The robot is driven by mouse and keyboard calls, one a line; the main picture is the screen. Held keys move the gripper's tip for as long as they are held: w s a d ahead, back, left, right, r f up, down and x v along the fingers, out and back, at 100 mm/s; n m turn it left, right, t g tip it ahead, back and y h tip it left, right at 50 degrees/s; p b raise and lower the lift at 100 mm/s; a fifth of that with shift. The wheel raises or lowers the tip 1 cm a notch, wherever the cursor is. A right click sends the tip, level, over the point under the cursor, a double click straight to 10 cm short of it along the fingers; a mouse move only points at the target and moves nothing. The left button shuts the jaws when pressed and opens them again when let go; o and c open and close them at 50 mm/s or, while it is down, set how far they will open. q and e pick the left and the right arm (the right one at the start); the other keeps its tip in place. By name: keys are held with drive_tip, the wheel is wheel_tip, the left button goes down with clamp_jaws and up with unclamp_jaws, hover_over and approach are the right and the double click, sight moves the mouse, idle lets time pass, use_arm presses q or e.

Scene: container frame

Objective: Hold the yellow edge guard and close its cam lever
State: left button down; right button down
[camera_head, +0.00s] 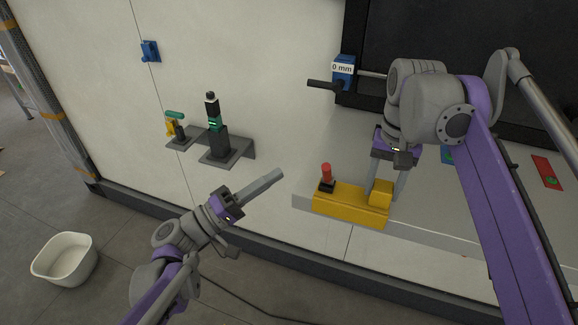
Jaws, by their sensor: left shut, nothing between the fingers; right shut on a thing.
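The yellow edge guard (345,206) lies along the front edge of the grey ledge. Its cam lever (326,172), with a red grip on a black base, stands upright at the guard's left end. My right gripper (388,192) comes down from above and is shut on the raised yellow block at the guard's right end. Part of that block is between the fingers. My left gripper (277,176) is shut and empty, left of the lever and apart from it, its fingers pointing up and right.
A blue block marked 0 mm (343,72) with a black handle is on the wall above. Brackets on the wall hold a black-and-green tool (214,125) and a small yellow-and-green item (174,124). A white bin (64,259) stands on the floor at left.

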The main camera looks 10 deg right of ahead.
use_arm(q)
drive_tip(key=shift+s+a+f, duration=0.15)
drive_tip(key=shift+s+a, duration=0.05)
drive_tip(key=shift+a, duration=0.25)
use_arm(e)
drive_tip(key=shift+c, duration=1)
unclamp_jaws()
drive_tip(key=shift+r, duration=0.1)
wheel_tip(320, 180, up, 12)
